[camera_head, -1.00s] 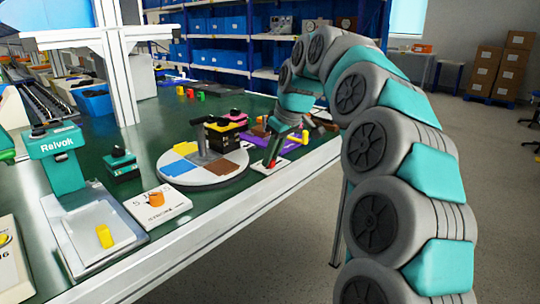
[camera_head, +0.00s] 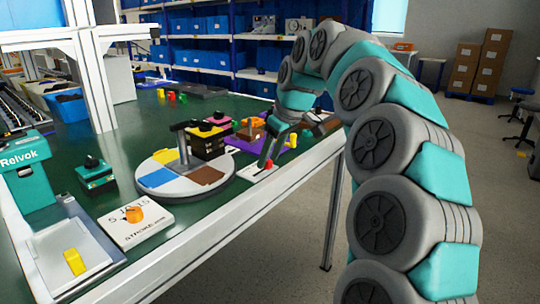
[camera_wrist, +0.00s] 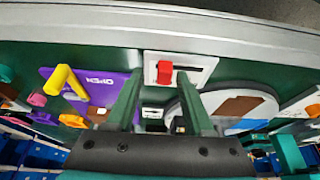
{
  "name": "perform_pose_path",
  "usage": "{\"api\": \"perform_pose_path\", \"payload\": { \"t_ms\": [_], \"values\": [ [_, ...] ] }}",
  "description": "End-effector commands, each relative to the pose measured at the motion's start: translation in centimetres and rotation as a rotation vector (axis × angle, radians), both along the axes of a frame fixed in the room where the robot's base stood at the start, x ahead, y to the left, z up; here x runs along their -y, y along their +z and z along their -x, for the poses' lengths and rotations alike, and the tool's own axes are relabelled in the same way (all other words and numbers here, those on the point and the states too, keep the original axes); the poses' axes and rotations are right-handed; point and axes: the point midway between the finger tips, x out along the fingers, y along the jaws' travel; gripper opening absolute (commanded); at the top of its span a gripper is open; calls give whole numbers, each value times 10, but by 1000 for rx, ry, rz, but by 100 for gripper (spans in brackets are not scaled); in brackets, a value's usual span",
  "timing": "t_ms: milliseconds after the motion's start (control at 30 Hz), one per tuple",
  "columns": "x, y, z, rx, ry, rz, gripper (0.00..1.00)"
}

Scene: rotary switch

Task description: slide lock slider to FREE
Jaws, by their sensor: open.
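The lock slider is a small red block (camera_wrist: 165,73) on a white plate (camera_wrist: 190,56) with a dark slot, near the table's edge. In the wrist view the block is at the left part of the slot, and I cannot read any FREE mark. In the head view the red block (camera_head: 268,165) and the plate (camera_head: 257,174) show small below my gripper (camera_head: 270,150). My gripper (camera_wrist: 159,78) is open, and the block appears between its two green fingertips in the wrist view. I cannot tell whether a finger touches it.
A round turntable (camera_head: 215,185) with coloured sectors and a grey handle stands close beside the plate. A purple plate (camera_wrist: 100,88) with a yellow lever (camera_wrist: 66,80) lies on the other side. An orange knob (camera_head: 134,214) sits on a white panel further left.

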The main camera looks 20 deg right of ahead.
Motion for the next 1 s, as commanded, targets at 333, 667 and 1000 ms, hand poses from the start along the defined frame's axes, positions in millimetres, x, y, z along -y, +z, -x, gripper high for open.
{"api": "perform_pose_path", "payload": {
  "t_ms": [333, 667, 1000],
  "values": [
    [6, 24, 7, 5, -2, 1, 52],
    [16, 62, 19, 3, -2, 1, 52],
    [18, 72, 24, 0, -1, 0, 52]
  ]
}}
